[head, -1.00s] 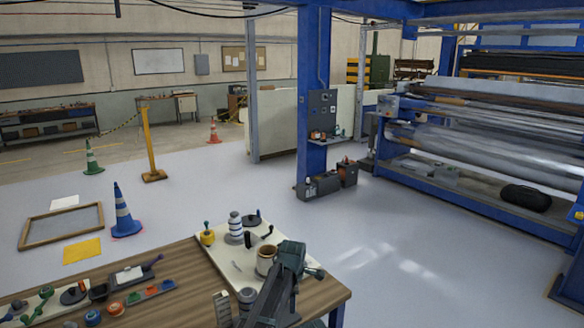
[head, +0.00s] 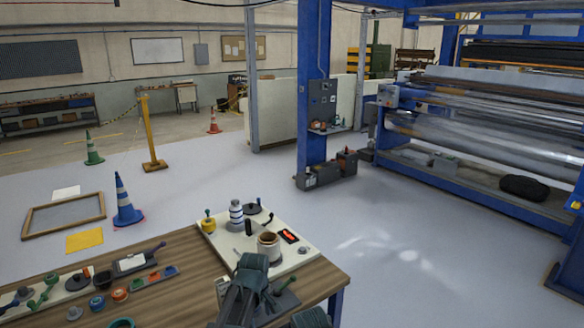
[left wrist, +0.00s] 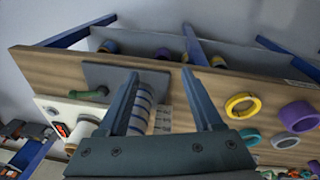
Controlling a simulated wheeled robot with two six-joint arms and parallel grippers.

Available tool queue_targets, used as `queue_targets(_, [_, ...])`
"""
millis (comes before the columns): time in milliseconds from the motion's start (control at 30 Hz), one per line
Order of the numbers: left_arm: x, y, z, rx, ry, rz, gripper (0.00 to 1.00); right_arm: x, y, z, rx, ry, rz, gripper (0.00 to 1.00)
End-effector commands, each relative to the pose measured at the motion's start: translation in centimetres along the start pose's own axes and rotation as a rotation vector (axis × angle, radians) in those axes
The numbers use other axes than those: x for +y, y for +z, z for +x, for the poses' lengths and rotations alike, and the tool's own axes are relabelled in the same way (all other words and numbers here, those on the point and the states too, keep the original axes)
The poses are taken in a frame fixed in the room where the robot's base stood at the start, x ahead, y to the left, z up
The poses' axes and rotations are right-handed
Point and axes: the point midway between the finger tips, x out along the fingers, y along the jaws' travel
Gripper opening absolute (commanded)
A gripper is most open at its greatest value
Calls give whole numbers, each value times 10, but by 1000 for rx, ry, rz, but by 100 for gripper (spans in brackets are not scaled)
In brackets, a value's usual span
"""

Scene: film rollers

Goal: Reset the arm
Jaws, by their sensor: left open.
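My left gripper (left wrist: 160,72) is open in the left wrist view, with its two fingers apart above the wooden workbench. A striped roller (left wrist: 143,104) and a grey plate (left wrist: 125,80) with a green handle (left wrist: 90,94) show beneath and beyond the fingers. I cannot tell how close the fingers are to the roller. In the head view my dark arm (head: 248,285) is over the front of the workbench (head: 180,250); its fingertips cannot be made out there. My right gripper does not show.
A pale board (head: 230,242) holds a brown mug (head: 268,246), a striped bottle-like roller (head: 236,212) and a red-black item (head: 289,236). Trays with coloured knobs lie at the left. A blue cone (head: 126,205) stands on the floor. The floor right of the bench is clear.

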Motion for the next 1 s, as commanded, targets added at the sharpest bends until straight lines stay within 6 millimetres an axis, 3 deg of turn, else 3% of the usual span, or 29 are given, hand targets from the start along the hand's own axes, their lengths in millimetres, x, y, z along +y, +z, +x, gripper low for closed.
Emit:
queue_targets(33, [-30, 8, -4, -6, -7, 85, 67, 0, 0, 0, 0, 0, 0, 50])
queue_targets(200, [-85, 20, -10, -25, -19, 375, 67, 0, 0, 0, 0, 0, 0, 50])
queue_targets(633, [-162, 46, -19, -64, -25, 813, 67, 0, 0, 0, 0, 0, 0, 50])
queue_targets(1000, [-138, 111, -22, -110, -86, 1011, 67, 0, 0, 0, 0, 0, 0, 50])
